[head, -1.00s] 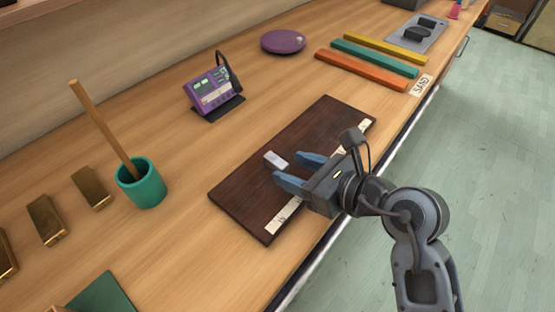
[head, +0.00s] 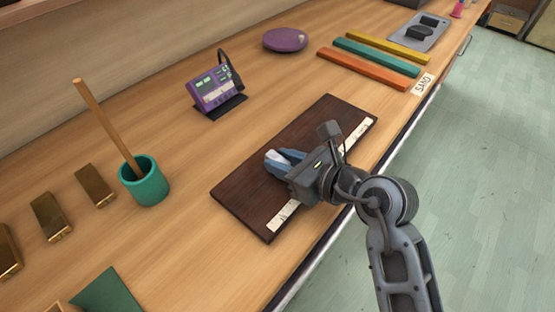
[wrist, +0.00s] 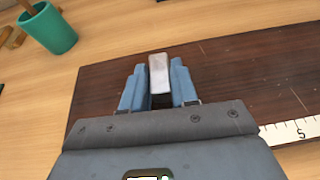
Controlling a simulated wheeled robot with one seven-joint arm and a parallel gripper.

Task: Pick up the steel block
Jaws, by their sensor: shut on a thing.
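The steel block (wrist: 158,75) is a small pale grey bar. In the wrist view it stands between the two blue fingers of my gripper (wrist: 158,88), which is shut on it. In the head view the block (head: 272,156) shows only partly at the fingertips, the rest hidden by my gripper (head: 284,160). The block is over the dark wooden board (head: 245,190). I cannot tell whether it touches the board or is just above it.
A teal cup (head: 146,182) with a wooden stick stands left of the board. A purple device (head: 215,92) is behind it. Orange, teal and yellow bars (head: 362,69) lie at the back right. Brass blocks (head: 50,216) lie at the left. A ruler strip (head: 283,216) runs along the board's front edge.

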